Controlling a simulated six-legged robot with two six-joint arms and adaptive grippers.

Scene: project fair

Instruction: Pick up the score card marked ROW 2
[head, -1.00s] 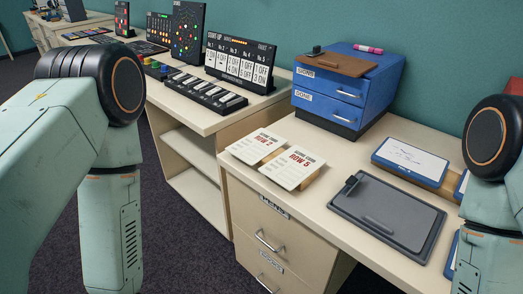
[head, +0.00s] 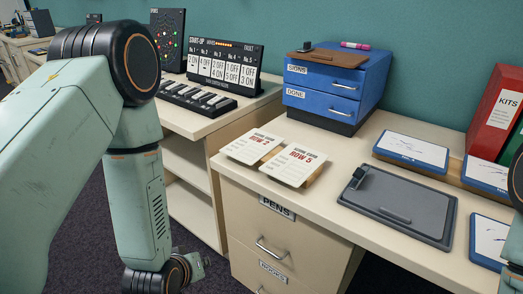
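The ROW 2 score card (head: 251,146) is white with red lettering and leans on a small wooden stand at the desk's front left. The ROW 5 score card (head: 294,164) stands just to its right, close beside it. Both rest above the drawer marked PENS. My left arm comes in from the left, and its lower end is at the bottom, left of the drawers and well away from the cards. My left gripper's fingers cannot be made out. Only a sliver of my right arm shows at the right edge, and its gripper is out of view.
A grey clipboard (head: 397,208) lies right of the cards. Blue-framed boards (head: 411,152) lie beyond it. A blue drawer box (head: 335,93) stands behind the cards. A shelf unit (head: 190,165) with a keyboard and panels adjoins on the left.

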